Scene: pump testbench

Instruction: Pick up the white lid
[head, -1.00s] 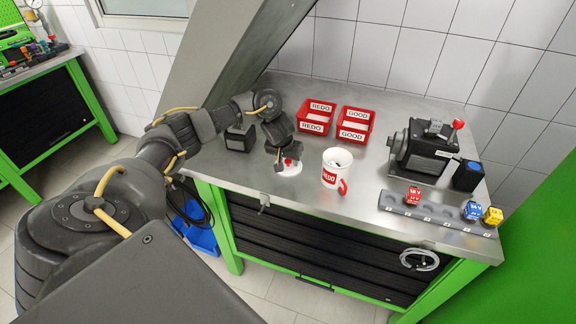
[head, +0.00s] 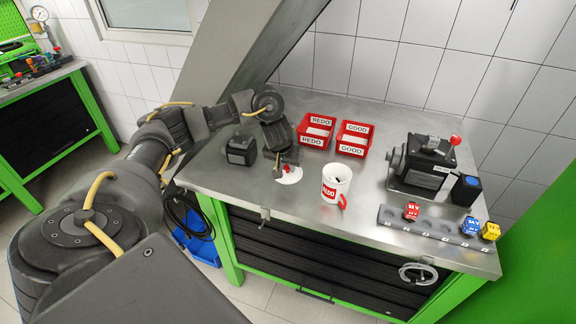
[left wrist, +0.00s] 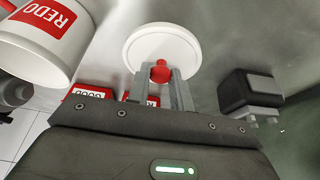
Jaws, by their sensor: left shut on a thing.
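The white lid (head: 292,178) is a flat round disc with a red knob. In the left wrist view its white disc (left wrist: 165,43) faces the camera, just beyond the fingertips. My left gripper (head: 285,163) is above the lid with its fingers shut on the red knob. The left wrist view shows the fingers (left wrist: 161,77) on both sides of the knob. The lid looks slightly raised off the bench, but the gap under it is hard to see. My right gripper is in neither view.
A white mug (head: 334,187) labelled REDO stands right of the lid. Red bins (head: 317,132) sit behind it. A small black block (head: 241,151) is to the left. A dark pump (head: 422,163) and a grey rail (head: 440,225) with coloured pieces are on the right of the metal bench.

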